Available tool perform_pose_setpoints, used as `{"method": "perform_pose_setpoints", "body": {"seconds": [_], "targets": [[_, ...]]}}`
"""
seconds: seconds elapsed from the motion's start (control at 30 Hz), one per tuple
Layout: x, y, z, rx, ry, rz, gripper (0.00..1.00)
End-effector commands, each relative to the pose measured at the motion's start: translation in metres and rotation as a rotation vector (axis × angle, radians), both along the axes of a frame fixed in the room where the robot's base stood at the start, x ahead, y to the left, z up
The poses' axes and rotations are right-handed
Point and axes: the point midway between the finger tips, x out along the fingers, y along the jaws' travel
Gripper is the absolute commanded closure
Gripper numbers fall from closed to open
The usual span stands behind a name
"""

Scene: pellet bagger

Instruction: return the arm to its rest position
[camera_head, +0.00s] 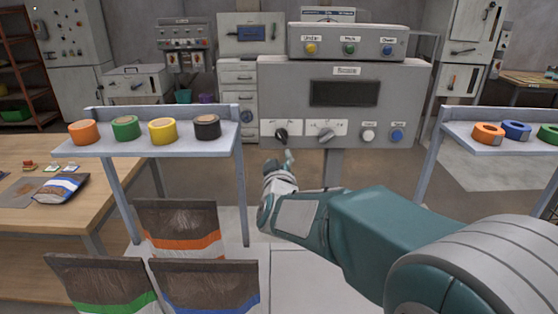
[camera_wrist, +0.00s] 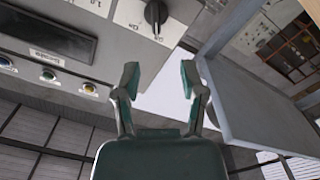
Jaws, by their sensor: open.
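My gripper (camera_wrist: 160,82) is open and empty in the wrist view, its two fingers apart with free space between them. In the head view, my teal arm reaches from the lower right toward the grey control panel (camera_head: 395,97), and my gripper (camera_head: 288,160) is small there, just below the panel's left black knob (camera_head: 281,134). The wrist view shows a black knob (camera_wrist: 156,14) on the panel beyond the fingertips, apart from them. Part of the gripper is hidden by the wrist in the head view.
A left shelf (camera_head: 160,146) holds several tape rolls; a right shelf (camera_head: 478,146) holds more. Bags (camera_head: 180,230) stand below the left shelf. A wooden table (camera_head: 30,222) with a bag (camera_head: 62,188) is at left. Floor between the panel and right shelf looks clear.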

Motion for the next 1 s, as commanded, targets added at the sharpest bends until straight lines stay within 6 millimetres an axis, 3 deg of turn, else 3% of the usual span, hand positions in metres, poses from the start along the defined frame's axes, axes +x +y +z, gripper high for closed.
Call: {"method": "perform_pose_setpoints", "body": {"seconds": [0.3,0.47,0.77,1.0], "targets": [[-0.003,-0.002,0.002,0.011,0.013,0.010,0.47],[-0.028,-0.018,0.010,0.095,0.120,0.076,0.47],[-0.125,-0.061,-0.004,0.272,0.483,0.125,0.47],[-0.226,-0.106,-0.036,0.383,0.789,-0.016,0.47]]}}
